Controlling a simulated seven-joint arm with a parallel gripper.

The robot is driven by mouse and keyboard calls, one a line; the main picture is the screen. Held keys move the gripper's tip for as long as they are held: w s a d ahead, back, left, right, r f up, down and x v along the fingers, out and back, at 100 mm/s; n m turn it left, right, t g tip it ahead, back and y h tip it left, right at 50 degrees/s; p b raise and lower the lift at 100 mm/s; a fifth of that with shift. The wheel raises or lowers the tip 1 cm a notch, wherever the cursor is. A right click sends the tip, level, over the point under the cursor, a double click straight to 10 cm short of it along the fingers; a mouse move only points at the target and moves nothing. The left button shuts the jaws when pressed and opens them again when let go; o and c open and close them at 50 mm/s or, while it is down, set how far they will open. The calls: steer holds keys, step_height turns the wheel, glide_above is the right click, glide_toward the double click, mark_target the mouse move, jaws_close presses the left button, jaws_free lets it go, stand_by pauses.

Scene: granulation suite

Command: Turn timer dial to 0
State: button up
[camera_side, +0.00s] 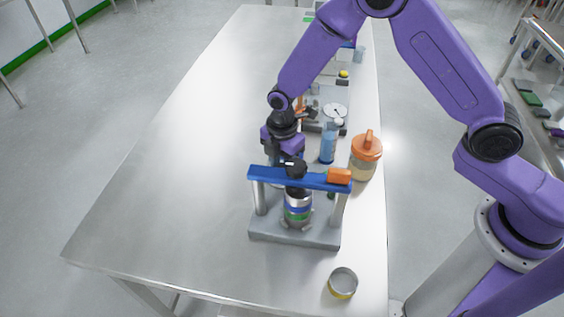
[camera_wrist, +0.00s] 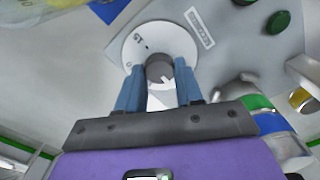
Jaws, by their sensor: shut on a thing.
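The timer dial is a white disc (camera_wrist: 135,45) with a grey knob (camera_wrist: 160,68) at its middle, seen in the wrist view. A mark that looks like an upside-down 15 shows on the disc's upper left; other marks are hidden or too small to read. My gripper (camera_wrist: 160,80) has its two blue fingers on either side of the knob, shut on it. A pale pointed shape shows on the knob between the fingers. In the side view my gripper (camera_side: 288,157) points down just behind the blue crossbar, and the dial is hidden there.
A stand with a blue crossbar (camera_side: 270,176) and a striped can (camera_side: 298,208) is close in front of my gripper. A blue bottle (camera_side: 328,148) and orange-lidded jar (camera_side: 365,160) stand to the right. An open tin (camera_side: 342,282) sits near the front edge. The table's left is clear.

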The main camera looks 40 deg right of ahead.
steer(key=shift+n, duration=0.3)
steer(key=o, duration=1)
steer(key=shift+o, duration=0.2)
steer(key=shift+r, duration=0.1)
step_height(320, 180, up, 17)
steer(key=shift+r, duration=0.15)
steer(key=s+d+r+m, duration=0.1)
steer(key=s+d+m, duration=0.3)
steer(key=s+d, duration=0.4)
steer(key=s+d+m, duration=0.5)
steer(key=s+d, duration=0.3)
steer(key=s, duration=1.2)
steer(key=shift+s+r, duration=0.35)
steer(key=shift+s, duration=0.05)
